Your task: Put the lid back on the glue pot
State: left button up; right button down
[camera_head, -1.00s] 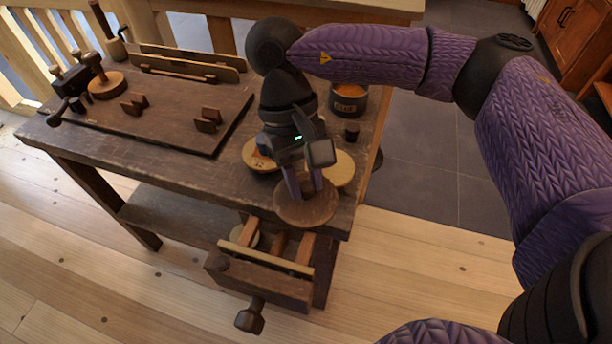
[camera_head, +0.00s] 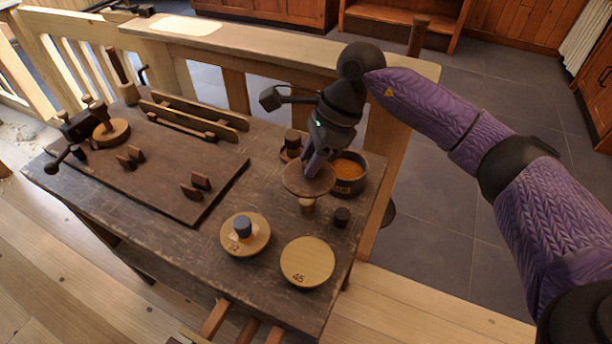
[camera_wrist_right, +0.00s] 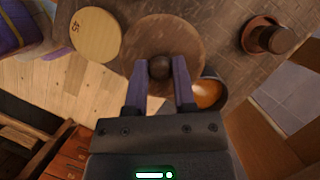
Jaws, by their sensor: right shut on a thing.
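The glue pot (camera_head: 350,186) is a dark round pot with orange glue showing at its open top. It stands at the right back of the bench, and its orange inside shows in the right wrist view (camera_wrist_right: 209,93). My right gripper (camera_head: 312,166) is shut on the knob of the brown round lid (camera_head: 303,184). In the right wrist view the knob (camera_wrist_right: 159,67) sits between the fingers and the lid disc (camera_wrist_right: 165,36) spreads beyond them. The lid is just left of the pot and overlaps its edge in the right wrist view. My left gripper is not in view.
A pale disc marked 45 (camera_head: 308,262) and another disc with a dark peg (camera_head: 245,240) lie at the front. A brown knobbed piece (camera_head: 291,145) stands behind the lid. A raised board (camera_head: 160,165) fills the left.

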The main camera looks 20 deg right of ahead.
jog(key=w+d+r+m+t+h+p, duration=0.2)
jog(key=w+d+m+t+h, duration=0.2)
jog(key=d+m, duration=0.9)
jog(key=a+f+m+b, duration=0.1)
jog(key=f, duration=0.1)
jog(key=f+m+b, duration=0.1)
jog(key=f+b, duration=0.1)
jog(key=a+f+m+b, duration=0.1)
jog(key=f, duration=0.1)
jog(key=shift+a+f+m+h, duration=0.15)
jog(key=shift+a+m+h, duration=0.15)
jog(key=shift+h, duration=0.1)
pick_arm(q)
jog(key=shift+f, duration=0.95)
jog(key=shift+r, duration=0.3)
pick_arm(e)
jog(key=shift+f, duration=0.1)
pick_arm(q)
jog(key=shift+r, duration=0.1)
